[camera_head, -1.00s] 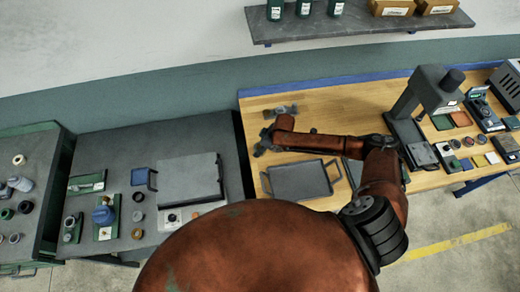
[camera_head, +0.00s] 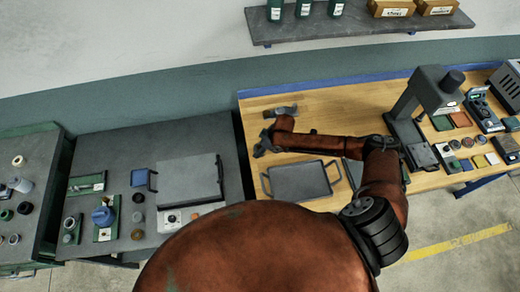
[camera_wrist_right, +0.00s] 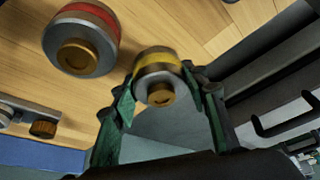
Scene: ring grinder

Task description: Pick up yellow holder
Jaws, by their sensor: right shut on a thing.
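The yellow holder (camera_wrist_right: 158,65) is a short metal cylinder with a yellow band and a brass-coloured knob. In the right wrist view it sits between the fingertips of my right gripper (camera_wrist_right: 165,82), which is shut on it. Whether the holder touches the bench cannot be told. My left gripper is not in view.
A red-banded holder (camera_wrist_right: 82,38) stands close by on the wood. A metal fixture (camera_head: 280,111) lies behind my right gripper. A dark tray with handles (camera_head: 300,182) is to its right. A press (camera_head: 430,92) and small parts stand at the bench's right.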

